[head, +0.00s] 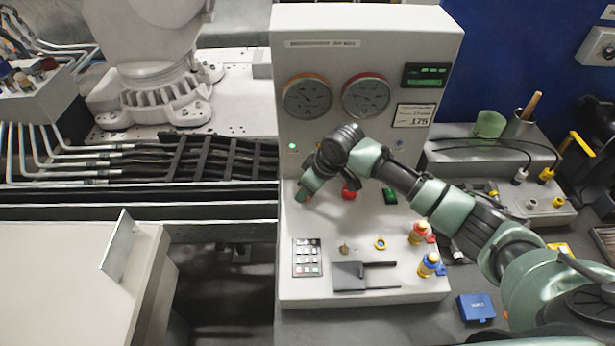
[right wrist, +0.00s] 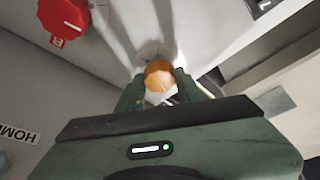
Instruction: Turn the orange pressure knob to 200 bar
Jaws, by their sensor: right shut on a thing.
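The orange pressure knob (right wrist: 158,72) shows in the right wrist view between the fingers of my right gripper (right wrist: 158,92), which is shut on it. In the head view the right gripper (head: 303,194) reaches to the left part of the grey control panel (head: 325,222), and its fingers and wrist cover most of the knob. The knob's pointer and scale are not readable. Two round gauges (head: 307,97) (head: 366,97) sit on the upright panel face, their needles too small to read. A card (head: 413,115) beside them reads 175. My left gripper is not in view.
A keypad (head: 307,257), a black bracket (head: 364,275) and two coloured fittings (head: 418,233) (head: 429,264) are nearer the front. A blue box (head: 476,307) lies at the right.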

